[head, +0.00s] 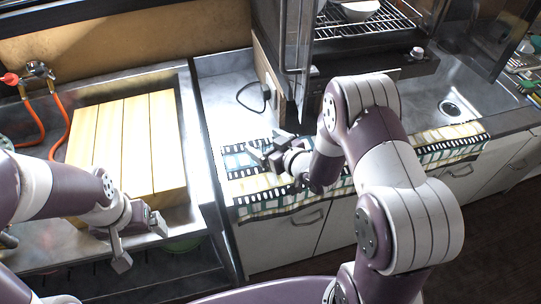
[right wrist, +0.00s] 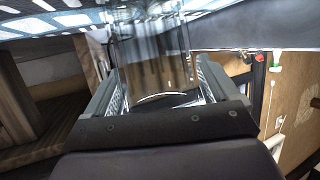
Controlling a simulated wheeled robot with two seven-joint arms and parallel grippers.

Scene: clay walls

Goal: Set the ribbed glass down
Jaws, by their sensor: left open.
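The ribbed glass (right wrist: 150,60) shows clear and see-through between the two fingers of my right gripper (right wrist: 158,65) in the right wrist view. The fingers lie along both its sides, and my right gripper looks shut on it. In the head view my right gripper (head: 264,154) is low over the film-strip patterned cloth (head: 262,197) on the counter; the glass is hard to make out there. Whether its base touches the cloth I cannot tell. My left gripper (head: 141,243) is open and empty near the front edge of the sink at the left.
A wooden board (head: 125,145) lies over the sink on the left. A black cable and plug (head: 258,98) lie on the counter behind my right gripper. Bare counter (head: 225,95) shows behind the cloth.

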